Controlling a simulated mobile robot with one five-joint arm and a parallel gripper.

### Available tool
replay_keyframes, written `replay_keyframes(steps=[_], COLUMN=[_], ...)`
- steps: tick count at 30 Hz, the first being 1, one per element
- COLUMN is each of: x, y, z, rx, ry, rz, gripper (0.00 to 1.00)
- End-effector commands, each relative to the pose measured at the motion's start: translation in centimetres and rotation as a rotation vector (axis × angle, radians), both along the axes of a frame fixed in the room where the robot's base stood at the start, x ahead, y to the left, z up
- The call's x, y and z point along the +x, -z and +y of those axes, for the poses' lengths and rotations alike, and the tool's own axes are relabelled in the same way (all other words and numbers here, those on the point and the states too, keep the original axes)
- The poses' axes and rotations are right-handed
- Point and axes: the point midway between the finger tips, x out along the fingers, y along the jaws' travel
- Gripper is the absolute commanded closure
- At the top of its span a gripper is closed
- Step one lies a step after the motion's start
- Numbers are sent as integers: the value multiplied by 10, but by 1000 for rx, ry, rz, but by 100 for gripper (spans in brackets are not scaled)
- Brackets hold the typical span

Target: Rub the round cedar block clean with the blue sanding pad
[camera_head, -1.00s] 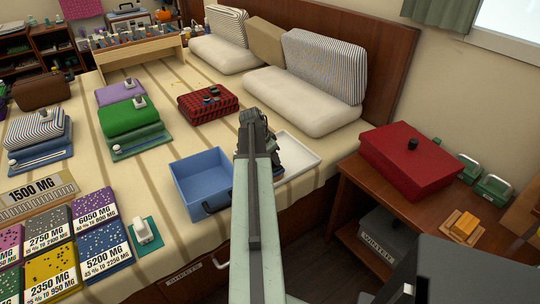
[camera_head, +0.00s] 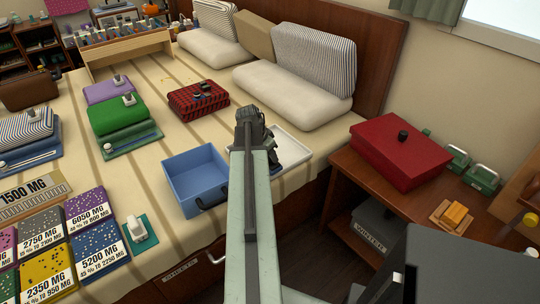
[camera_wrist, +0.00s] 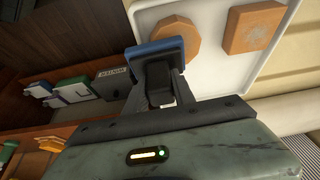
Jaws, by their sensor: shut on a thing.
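My gripper (camera_wrist: 160,82) is shut on the blue sanding pad (camera_wrist: 154,49) in the wrist view. The round cedar block (camera_wrist: 177,36), tan and many-sided in outline, lies in a white tray (camera_wrist: 214,66). The pad overlaps the block's left and lower edge in that view; I cannot tell whether they touch. In the head view my gripper (camera_head: 279,148) is over the white tray (camera_head: 299,141) at the bed's edge, and my arm and gripper hide the pad and block there.
A square wooden block (camera_wrist: 254,28) with faint marks lies in the tray, right of the round one. A blue open bin (camera_head: 194,178) stands just left of my gripper. A red box (camera_head: 400,152) sits on the side table at right. Pillows (camera_head: 287,95) lie behind the tray.

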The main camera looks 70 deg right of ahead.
Motion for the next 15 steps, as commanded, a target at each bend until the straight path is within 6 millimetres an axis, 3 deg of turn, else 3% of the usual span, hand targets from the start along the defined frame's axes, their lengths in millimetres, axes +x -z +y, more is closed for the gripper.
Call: replay_keyframes(steps=[1, 9, 15], x=[0, 0, 0], y=[-13, -45, -51], z=[0, 0, 0], rx=[0, -1, -1], ry=[0, 0, 0], rz=[0, 0, 0], gripper=[100, 100, 100])
